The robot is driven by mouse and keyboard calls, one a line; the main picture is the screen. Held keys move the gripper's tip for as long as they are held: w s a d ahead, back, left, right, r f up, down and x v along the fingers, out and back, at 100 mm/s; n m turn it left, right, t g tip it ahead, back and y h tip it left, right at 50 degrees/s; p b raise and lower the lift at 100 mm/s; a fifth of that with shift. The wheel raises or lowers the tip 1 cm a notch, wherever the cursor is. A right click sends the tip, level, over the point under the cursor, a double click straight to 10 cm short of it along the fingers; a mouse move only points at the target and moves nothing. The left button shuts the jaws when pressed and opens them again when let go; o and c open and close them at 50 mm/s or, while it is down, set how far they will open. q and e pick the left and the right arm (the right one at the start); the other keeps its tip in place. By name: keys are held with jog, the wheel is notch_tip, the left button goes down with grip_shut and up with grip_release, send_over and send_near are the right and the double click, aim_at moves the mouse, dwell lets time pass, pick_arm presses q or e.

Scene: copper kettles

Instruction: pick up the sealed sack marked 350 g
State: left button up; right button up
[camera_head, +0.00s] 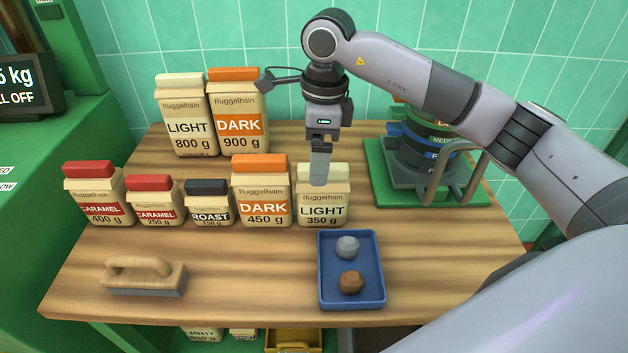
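The sack marked LIGHT 350 g (323,211) stands upright on the wooden table, at the right end of the front row. It is tan with a cream folded top. My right gripper (320,168) points down at it, with the visible finger in front of or over the sack's cream top. The fingers are seen edge-on, so I cannot tell whether they are apart or closed on the top. The sack appears to rest on the table. My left gripper is not in view.
DARK 450 g (262,192) stands close on the left, then ROAST (207,204) and two CARAMEL sacks (150,201). LIGHT 800 g (187,118) and DARK 900 g (239,112) stand behind. A blue tray (321,272) with two lumps, a brush (145,276) and a green stand (385,188) are nearby.

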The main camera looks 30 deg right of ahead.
aim_at(322, 194)
jog(key=shift+s+d+h, duration=0.1)
jog(key=shift+d+h, duration=0.15)
jog(key=shift+h, duration=0.05)
jog(key=shift+s+d+f, duration=0.1)
jog(key=shift+f, duration=0.25)
jog(key=f, duration=0.3)
jog(key=f+p, duration=0.1)
jog(key=f, duration=0.2)
jog(key=shift+w+d+f, duration=0.2)
jog(key=shift+f, duration=0.05)
jog(key=shift+r, duration=0.1)
jog(key=c, duration=1.3)
